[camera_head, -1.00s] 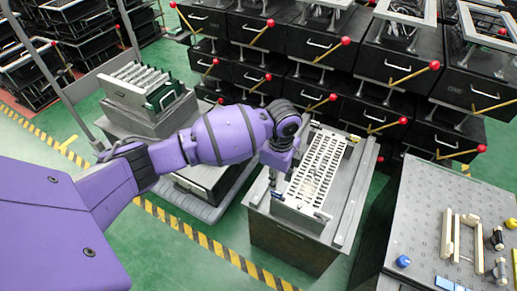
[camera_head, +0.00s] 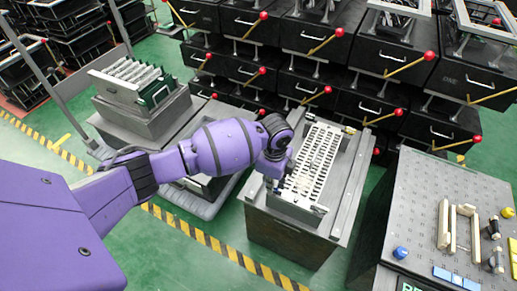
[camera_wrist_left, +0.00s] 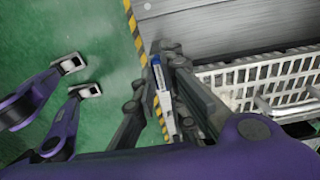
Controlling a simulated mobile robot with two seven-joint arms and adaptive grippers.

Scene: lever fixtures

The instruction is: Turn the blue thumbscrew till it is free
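A small blue part (camera_wrist_left: 157,62), perhaps the blue thumbscrew, shows in the left wrist view with a pale piece below it. It lies between or just behind my left gripper's fingertips (camera_wrist_left: 165,56); I cannot tell if they touch it. In the head view my left gripper (camera_head: 272,184) points down at the near left side of a pale slotted rack (camera_head: 313,165) on a grey block (camera_head: 342,190). The gripper hides that side of the rack. A round blue knob (camera_head: 400,253) sits apart on the grey panel at the right. My right gripper is out of view.
Black drawer units with red-ball levers (camera_head: 327,40) stand close behind the block. A second grey block with a rack (camera_head: 145,85) stands at the back left. The grey panel (camera_head: 425,195) is at the right. Green floor lies at the front, with a striped line (camera_head: 220,250).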

